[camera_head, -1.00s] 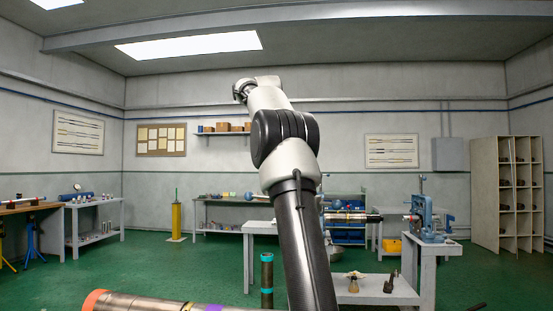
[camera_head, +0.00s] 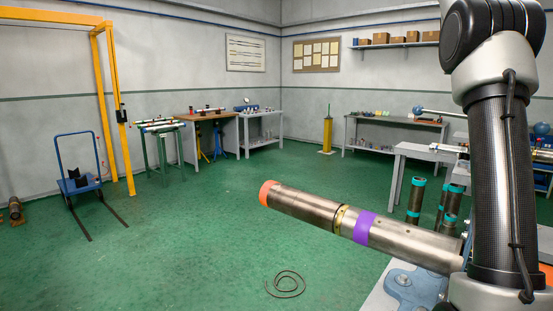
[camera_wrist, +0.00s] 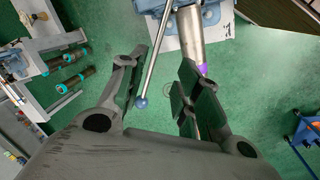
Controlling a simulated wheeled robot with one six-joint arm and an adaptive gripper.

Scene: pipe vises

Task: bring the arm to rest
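My gripper (camera_wrist: 165,88) shows in the wrist view, with its two dark fingers apart and no object clamped between them. A thin metal bar with a blue ball end (camera_wrist: 141,103) appears in the gap between the fingers; I cannot tell how far below it is. A steel pipe (camera_wrist: 190,38) with a purple band lies beyond the fingertips. In the head view my arm stands at the right edge, running up out of the picture, and the gripper is not seen there. The same pipe (camera_head: 310,212), with an orange end and purple band, extends left from behind the arm.
A blue vise (camera_head: 408,285) sits below the pipe. Dark cylinders with teal bands (camera_head: 416,198) stand on the floor near a grey table (camera_head: 420,153). A yellow gantry (camera_head: 113,110) and a blue cart (camera_head: 80,183) are at left. A coil (camera_head: 285,284) lies on the otherwise open green floor.

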